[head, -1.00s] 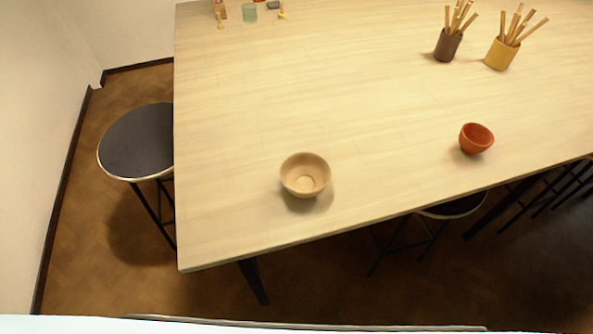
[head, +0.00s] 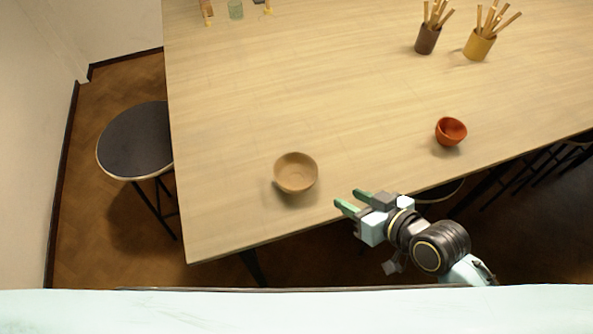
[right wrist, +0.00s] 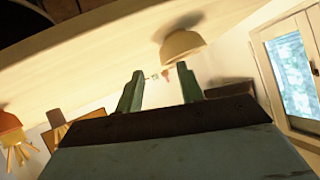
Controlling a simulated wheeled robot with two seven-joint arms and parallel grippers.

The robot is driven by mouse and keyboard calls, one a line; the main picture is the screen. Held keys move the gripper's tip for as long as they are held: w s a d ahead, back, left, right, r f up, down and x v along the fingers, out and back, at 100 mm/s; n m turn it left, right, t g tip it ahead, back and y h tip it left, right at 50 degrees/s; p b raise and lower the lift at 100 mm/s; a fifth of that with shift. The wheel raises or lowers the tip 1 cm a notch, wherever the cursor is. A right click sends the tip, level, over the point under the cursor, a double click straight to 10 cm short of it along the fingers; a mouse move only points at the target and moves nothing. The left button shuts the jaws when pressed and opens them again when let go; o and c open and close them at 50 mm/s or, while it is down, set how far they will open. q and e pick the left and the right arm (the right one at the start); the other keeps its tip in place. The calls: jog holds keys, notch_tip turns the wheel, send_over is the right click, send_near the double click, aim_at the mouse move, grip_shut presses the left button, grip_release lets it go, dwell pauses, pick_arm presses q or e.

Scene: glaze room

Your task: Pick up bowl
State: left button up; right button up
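A tan bowl (head: 296,173) stands upright and empty near the front edge of the wooden table (head: 300,80). A smaller orange-red bowl (head: 451,131) stands to its right. My right gripper (head: 352,200) is at the table's front edge, to the right of the tan bowl and apart from it. Its two green fingers are spread with nothing between them. In the right wrist view the fingers (right wrist: 160,88) are apart, and the tan bowl (right wrist: 183,45) shows beyond them, nearer the right finger. My left gripper is not in view.
A brown cup (head: 427,40) and a yellow cup (head: 479,45) hold wooden sticks at the back right. A dark stool (head: 134,140) is left of the table. The table's middle is clear.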

aim_at(307, 160)
jog(key=shift+w+a+r+t+y, duration=0.1)
jog(key=shift+w+r+t+y, duration=0.2)
jog(key=shift+w, duration=0.25)
jog(key=shift+w+a+r+t+y, duration=0.1)
jog(key=shift+w+r+t+y, duration=0.2)
jog(key=shift+w, duration=0.2)
jog(key=shift+w+a+f, duration=0.1)
jog(key=shift+w+a, duration=0.05)
jog(key=shift+w, duration=0.15)
jog(key=x, duration=1.2)
jog(key=shift+w+a, duration=0.25)
jog(key=shift+w, duration=0.05)
jog(key=shift+c, duration=0.2)
grip_shut()
